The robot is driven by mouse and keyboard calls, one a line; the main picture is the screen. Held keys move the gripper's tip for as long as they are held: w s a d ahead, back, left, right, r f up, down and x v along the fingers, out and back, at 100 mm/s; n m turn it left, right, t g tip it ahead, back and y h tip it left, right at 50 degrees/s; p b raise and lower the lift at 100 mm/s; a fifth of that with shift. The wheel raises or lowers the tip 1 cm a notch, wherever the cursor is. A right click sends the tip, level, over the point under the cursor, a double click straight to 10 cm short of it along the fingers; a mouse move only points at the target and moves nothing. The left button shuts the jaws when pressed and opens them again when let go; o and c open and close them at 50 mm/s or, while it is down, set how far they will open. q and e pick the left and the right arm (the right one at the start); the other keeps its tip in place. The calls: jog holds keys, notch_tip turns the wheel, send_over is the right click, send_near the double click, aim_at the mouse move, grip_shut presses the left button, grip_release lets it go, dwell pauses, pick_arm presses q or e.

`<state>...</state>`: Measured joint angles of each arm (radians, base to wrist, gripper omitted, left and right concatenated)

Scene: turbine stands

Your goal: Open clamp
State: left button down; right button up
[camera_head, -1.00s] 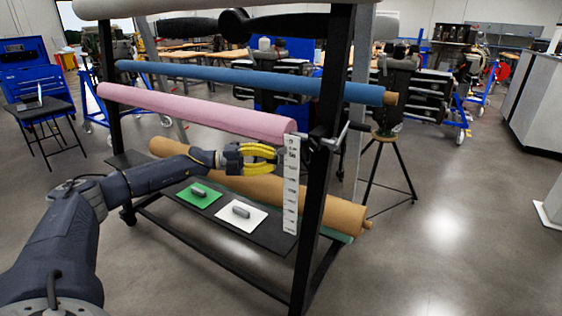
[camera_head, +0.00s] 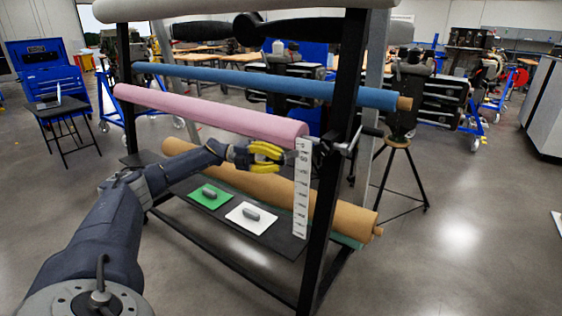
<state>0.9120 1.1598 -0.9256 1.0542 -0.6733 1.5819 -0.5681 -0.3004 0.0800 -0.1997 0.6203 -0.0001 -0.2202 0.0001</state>
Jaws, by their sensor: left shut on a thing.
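The clamp (camera_head: 345,147) is a small metal clamp with a crank-like handle. It sits at the black front post of the rack, beside the end of the pink roll (camera_head: 215,112). My left gripper (camera_head: 284,153) has yellow fingers and is left of the post, just below the pink roll's end. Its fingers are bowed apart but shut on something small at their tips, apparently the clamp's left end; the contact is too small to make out. My right gripper is out of view.
The rack's black post (camera_head: 338,160) and a white ruler strip (camera_head: 301,190) stand close right of the gripper. A blue roll (camera_head: 260,82) is above, a brown roll (camera_head: 290,190) below. Green (camera_head: 206,199) and white (camera_head: 240,218) plates lie on the lower shelf. Floor at right is open.

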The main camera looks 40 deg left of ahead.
pick_arm(q)
jog(key=shift+r, duration=0.1)
jog(key=c, duration=1.3)
grip_release()
jog(key=shift+w+d, duration=0.1)
jog(key=v, duration=1.2)
